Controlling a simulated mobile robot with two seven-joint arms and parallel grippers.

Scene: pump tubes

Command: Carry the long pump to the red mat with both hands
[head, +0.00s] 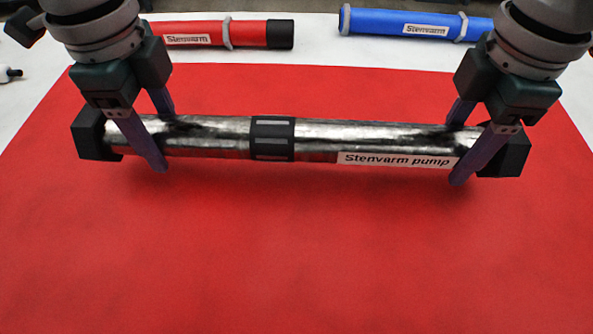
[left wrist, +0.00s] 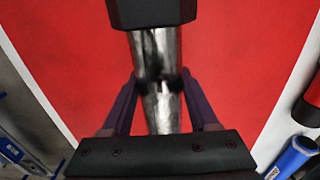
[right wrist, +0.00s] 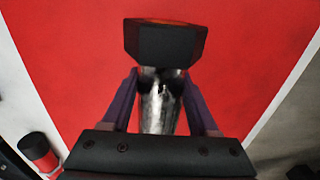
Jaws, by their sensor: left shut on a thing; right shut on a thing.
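The long pump (head: 210,136) is a shiny metal tube with black end caps, a black middle band and a white "Stenvarm pump" label. It lies level across the head view, over the red mat (head: 290,260); I cannot tell for sure whether it touches the mat. My left gripper (head: 165,140) is shut on the tube near its left cap. My right gripper (head: 457,150) is shut on it near its right cap. The tube shows between the fingers in the left wrist view (left wrist: 162,105) and in the right wrist view (right wrist: 160,105).
A red tube (head: 205,34) and a blue tube (head: 400,22), both labelled, lie on the white surface (head: 320,52) behind the mat. A small dark and white object (head: 10,74) is at the far left. The front of the mat is clear.

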